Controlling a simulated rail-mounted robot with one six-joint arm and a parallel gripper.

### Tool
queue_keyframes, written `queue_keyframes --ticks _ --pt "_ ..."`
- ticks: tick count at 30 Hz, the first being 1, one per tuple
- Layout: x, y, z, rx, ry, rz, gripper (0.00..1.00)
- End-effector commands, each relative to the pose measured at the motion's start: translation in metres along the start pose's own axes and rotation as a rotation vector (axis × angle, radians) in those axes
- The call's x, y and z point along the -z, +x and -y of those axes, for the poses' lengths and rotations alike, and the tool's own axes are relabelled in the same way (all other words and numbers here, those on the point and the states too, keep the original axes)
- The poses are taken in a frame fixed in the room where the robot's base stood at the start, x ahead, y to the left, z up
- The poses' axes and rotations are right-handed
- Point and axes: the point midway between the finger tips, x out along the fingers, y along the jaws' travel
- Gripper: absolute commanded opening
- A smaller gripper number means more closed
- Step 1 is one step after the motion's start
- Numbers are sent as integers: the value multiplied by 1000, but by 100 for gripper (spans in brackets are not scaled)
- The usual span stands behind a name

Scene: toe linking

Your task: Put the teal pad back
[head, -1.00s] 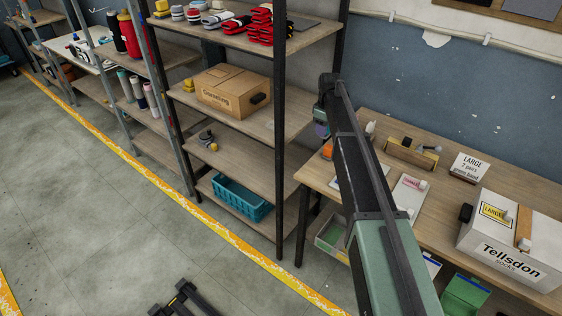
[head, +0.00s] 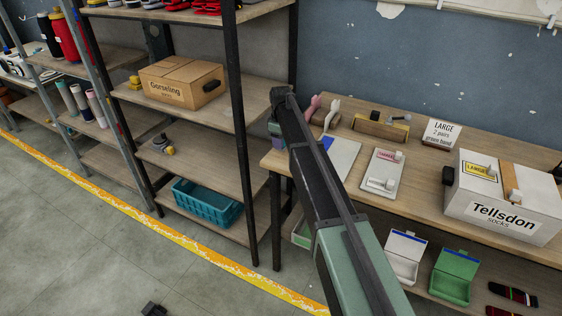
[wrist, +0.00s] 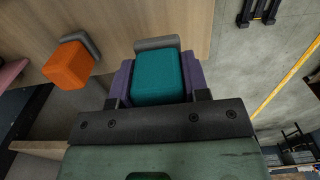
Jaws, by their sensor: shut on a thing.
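The teal pad (wrist: 158,78) is a block with a grey backing piece (wrist: 157,43) at its far end. My gripper (wrist: 158,70) has purple fingers on both sides of it and is shut on it. In the wrist view, wooden tabletop lies behind and to the left of the pad, and grey floor to the right. In the head view my gripper (head: 276,130) is beside the left end of the workbench (head: 335,205), and the pad cannot be made out there. An orange pad (wrist: 68,66) with a grey bracket is on the wood left of my gripper.
The bench holds pink and white upright shapes (head: 322,111), a wooden holder (head: 380,127), cards (head: 381,169) and a white Tellsdon box (head: 503,205). A shelf rack with a cardboard box (head: 183,82) and a teal basket (head: 207,202) stands left.

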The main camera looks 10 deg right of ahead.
Motion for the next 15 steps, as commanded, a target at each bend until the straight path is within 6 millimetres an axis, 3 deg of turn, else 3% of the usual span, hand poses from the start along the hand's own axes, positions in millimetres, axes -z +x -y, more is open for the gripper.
queue_keyframes --ticks 2,8,15 --pt "0 2 0 0 0 0 0" --pt "0 43 0 0 0 0 0" --pt "0 39 0 0 0 0 0"
